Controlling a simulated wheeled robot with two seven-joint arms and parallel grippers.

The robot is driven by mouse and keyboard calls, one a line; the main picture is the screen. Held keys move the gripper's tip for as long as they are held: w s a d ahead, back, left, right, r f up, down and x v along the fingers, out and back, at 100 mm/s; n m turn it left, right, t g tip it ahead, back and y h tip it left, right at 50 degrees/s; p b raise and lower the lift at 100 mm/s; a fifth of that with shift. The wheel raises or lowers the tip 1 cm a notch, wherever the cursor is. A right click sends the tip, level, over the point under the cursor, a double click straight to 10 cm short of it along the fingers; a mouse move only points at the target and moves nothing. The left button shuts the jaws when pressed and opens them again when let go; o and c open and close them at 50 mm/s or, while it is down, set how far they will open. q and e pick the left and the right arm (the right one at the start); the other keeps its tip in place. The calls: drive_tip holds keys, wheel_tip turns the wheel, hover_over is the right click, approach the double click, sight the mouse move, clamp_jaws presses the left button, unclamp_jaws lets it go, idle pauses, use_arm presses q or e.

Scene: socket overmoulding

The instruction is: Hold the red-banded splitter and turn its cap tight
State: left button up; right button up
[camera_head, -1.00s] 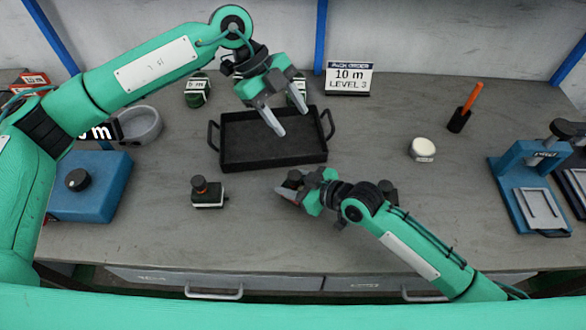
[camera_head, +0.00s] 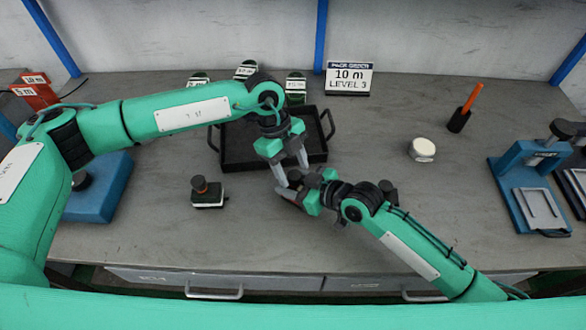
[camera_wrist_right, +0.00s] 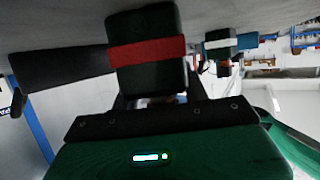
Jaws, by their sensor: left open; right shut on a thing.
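The red-banded splitter is a dark block whose red band (camera_wrist_right: 147,52) shows clearly in the right wrist view. My right gripper (camera_head: 292,194) is shut on it, in front of the black tray in the head view; there the splitter is mostly hidden by the fingers. My left gripper (camera_head: 291,172) is open, pointing down, with its fingertips at the top of the held splitter. The cap is hard to make out there, and I cannot tell whether the fingers touch it.
Another splitter (camera_head: 208,200), white-banded with a knob, stands at left. The black tray (camera_head: 230,165) lies behind the grippers, partly under my left arm. A white round tin (camera_head: 422,150), an orange-handled tool (camera_head: 472,98) and a blue press (camera_head: 515,172) are at right.

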use_arm(q)
drive_tip(key=shift+s+d+f, duration=0.1)
drive_tip(key=shift+s+f, duration=0.05)
drive_tip(key=shift+f, duration=0.3)
drive_tip(key=shift+c, duration=0.2)
drive_tip(key=c, duration=0.9)
drive_tip(key=shift+c, duration=0.2)
drive_tip(key=shift+m, duration=0.3)
drive_tip(key=m+y, duration=0.1)
drive_tip(key=m, duration=0.2)
drive_tip(key=shift+d+m+g, duration=0.1)
drive_tip(key=shift+m+g, duration=0.2)
drive_tip(key=shift+g, duration=0.1)
drive_tip(key=shift+d+r+m+g+y, duration=0.15)
drive_tip(key=shift+m+y, duration=0.4)
drive_tip(key=shift+m, duration=0.7)
drive_tip(key=shift+a+f+m+g+y, duration=0.15)
drive_tip(key=shift+m+y, duration=0.4)
drive_tip(key=shift+m, duration=0.7)
drive_tip(key=shift+d+r, duration=0.15)
